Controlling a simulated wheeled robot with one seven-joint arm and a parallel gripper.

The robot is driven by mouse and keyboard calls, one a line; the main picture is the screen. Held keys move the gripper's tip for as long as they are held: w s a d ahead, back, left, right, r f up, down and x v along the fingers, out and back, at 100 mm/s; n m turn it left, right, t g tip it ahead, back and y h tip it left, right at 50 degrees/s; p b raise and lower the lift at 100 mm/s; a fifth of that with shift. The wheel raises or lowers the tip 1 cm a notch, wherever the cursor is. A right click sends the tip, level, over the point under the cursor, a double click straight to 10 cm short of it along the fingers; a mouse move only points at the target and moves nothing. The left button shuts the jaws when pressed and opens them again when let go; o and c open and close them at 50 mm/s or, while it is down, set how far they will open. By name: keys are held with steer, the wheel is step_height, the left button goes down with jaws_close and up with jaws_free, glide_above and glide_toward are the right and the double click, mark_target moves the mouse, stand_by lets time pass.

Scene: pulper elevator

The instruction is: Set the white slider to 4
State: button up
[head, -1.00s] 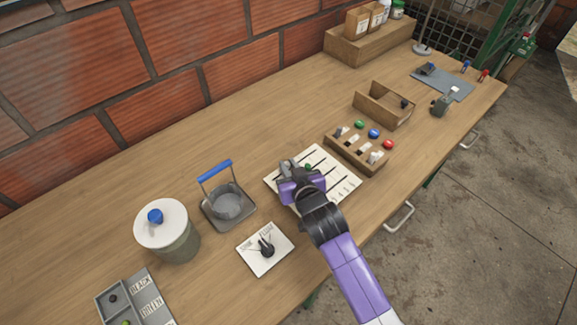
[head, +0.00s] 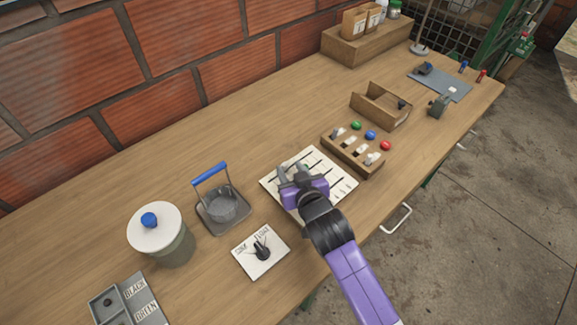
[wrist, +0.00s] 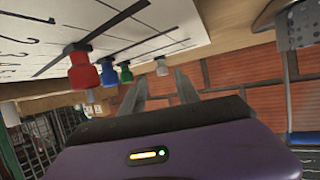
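The white slider panel (head: 341,187) lies on the bench, with dark slots and printed marks. In the wrist view the white slider knob (wrist: 162,66) appears between the fingertips, apart from both; the depth gap is unclear. The green (wrist: 125,73), blue (wrist: 108,72) and red (wrist: 82,72) knobs stand in a row to its left. My gripper (head: 293,170) is over the panel's left part in the head view and hides most knobs there. Its two fingers (wrist: 159,80) are spread and empty in the wrist view. The number at the white slider cannot be read.
A wooden block with switches and coloured buttons (head: 353,155) stands right of the panel. A blue-handled holder (head: 222,208), a dial plate (head: 261,251) and a lidded jar (head: 170,244) are on the left. Bare bench lies behind the panel.

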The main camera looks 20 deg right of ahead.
steer(key=shift+v, duration=2.7)
steer(key=shift+d, duration=0.1)
step_height(320, 180, up, 7)
steer(key=m+p, duration=0.1)
steer(key=p, duration=0.1)
glide_above(285, 164)
steer(key=s+d, duration=0.3)
steer(key=d, duration=0.1)
steer(key=w+d+r+n+g+y+p, duration=0.2)
steer(key=w+d+n+g+p, duration=0.2)
steer(key=w, duration=0.6)
steer(key=s+a+f+n+g+y, duration=0.3)
steer(key=s+a+f+n+g, duration=0.15)
steer(key=s+n+g, duration=0.4)
steer(key=shift+w+a+f+n+t+p, duration=0.3)
steer(key=shift+a+f, duration=0.2)
steer(key=shift+f, duration=0.6)
steer(key=shift+w+a+f+n+t+p, duration=0.1)
steer(key=shift+a+f+n+p, duration=0.25)
steer(key=shift+f, duration=0.7)
steer(key=shift+w+a+f+n+t+p, duration=0.2)
steer(key=shift+a+f+n, duration=0.3)
steer(key=shift+f, duration=0.6)
steer(key=shift+a, duration=0.1)
steer(key=shift+c, duration=0.5)
